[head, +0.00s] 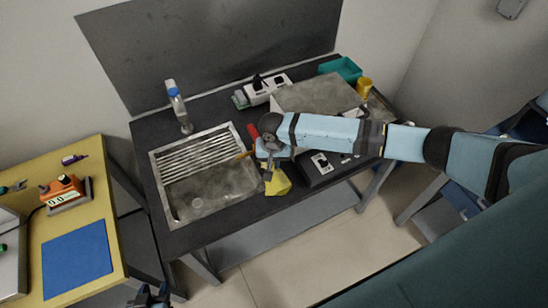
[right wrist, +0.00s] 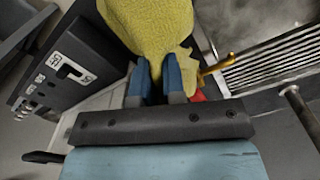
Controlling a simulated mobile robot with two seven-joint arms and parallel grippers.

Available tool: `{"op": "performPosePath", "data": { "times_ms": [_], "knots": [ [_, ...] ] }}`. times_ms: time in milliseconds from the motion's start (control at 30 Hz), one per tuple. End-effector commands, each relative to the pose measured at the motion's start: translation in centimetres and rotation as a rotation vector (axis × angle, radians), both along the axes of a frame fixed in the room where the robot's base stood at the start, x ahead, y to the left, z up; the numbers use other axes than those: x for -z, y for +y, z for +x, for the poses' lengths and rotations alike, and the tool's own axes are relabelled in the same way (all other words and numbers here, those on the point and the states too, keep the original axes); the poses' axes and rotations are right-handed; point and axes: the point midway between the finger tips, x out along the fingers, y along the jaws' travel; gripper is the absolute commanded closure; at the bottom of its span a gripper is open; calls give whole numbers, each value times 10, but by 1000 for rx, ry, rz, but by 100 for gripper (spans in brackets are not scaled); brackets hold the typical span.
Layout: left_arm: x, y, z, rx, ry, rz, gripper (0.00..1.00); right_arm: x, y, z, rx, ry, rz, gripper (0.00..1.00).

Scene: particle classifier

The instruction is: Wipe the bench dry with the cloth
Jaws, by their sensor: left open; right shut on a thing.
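The yellow cloth (head: 277,182) hangs from my right gripper (head: 268,163) near the front edge of the dark bench (head: 225,229), just right of the sink. In the right wrist view the cloth (right wrist: 150,25) is pinched between the blue fingers of the right gripper (right wrist: 158,75). I cannot tell whether the cloth touches the bench. My left gripper (head: 150,297) is at the bottom edge of the head view, low and away from the bench, open and empty. My right forearm hides part of the bench's right side. No clear water patch shows on the bench top.
A metal sink with a ribbed drainer (head: 165,199) fills the bench's left half. A red-handled tool (head: 253,132) lies by the cloth.

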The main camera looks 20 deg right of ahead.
Motion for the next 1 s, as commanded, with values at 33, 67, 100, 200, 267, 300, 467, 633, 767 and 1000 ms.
{"op": "performPosePath", "data": {
  "times_ms": [33,67,100,200,267,300,467,633,767,1000],
  "knots": [
    [1,1,-1,-1,3,1,57,1,0,0,1,0,0,100],
    [1,1,-1,-1,2,1,57,1,0,0,1,0,0,100],
    [1,1,-1,0,1,2,57,1,0,0,1,0,0,100],
    [1,2,0,0,0,4,57,0,0,0,0,0,0,83],
    [0,2,0,1,-2,4,57,0,0,0,0,0,0,69],
    [0,2,0,1,-3,3,57,0,0,0,0,0,0,60],
    [-4,2,3,2,-11,3,57,0,0,0,0,0,-1,23],
    [-7,1,7,3,-19,2,57,0,0,0,0,0,-1,15],
    [-7,0,7,4,-20,1,57,0,0,0,0,0,-1,15],
    [-4,0,6,4,-17,1,57,7,0,0,0,2,0,15]
  ]
}}
